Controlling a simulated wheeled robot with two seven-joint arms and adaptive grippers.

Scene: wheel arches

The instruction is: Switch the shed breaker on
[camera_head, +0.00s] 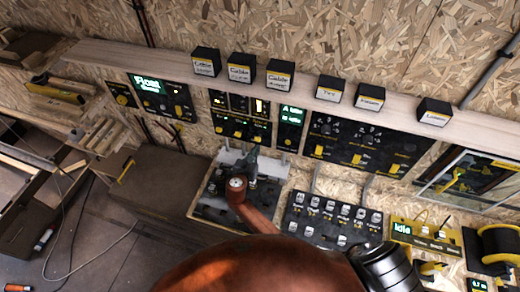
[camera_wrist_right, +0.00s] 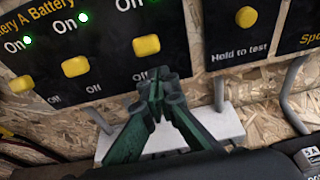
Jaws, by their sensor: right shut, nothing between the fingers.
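No label reading "shed" is legible in either view. In the right wrist view a black switch panel (camera_wrist_right: 105,55) carries several yellow switch knobs, with "On" and "Off" marks and lit green lights. Two labels there read partly "Battery A" and "Battery". The third knob (camera_wrist_right: 146,46) has its label cut off. My right gripper (camera_wrist_right: 160,92) is shut and empty, its green fingers just below that knob, seemingly apart from it. In the head view my right gripper (camera_head: 250,158) is in front of the middle switch panel (camera_head: 240,128). My left gripper is out of view.
A "Hold to test" button (camera_wrist_right: 246,17) is right of the switch panel. A white bracket (camera_wrist_right: 225,122) and grey pipes are below. More yellow-switch panels (camera_head: 365,142) and a row of small black label boxes (camera_head: 279,74) line the wall. A bench panel (camera_head: 333,215) stands below.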

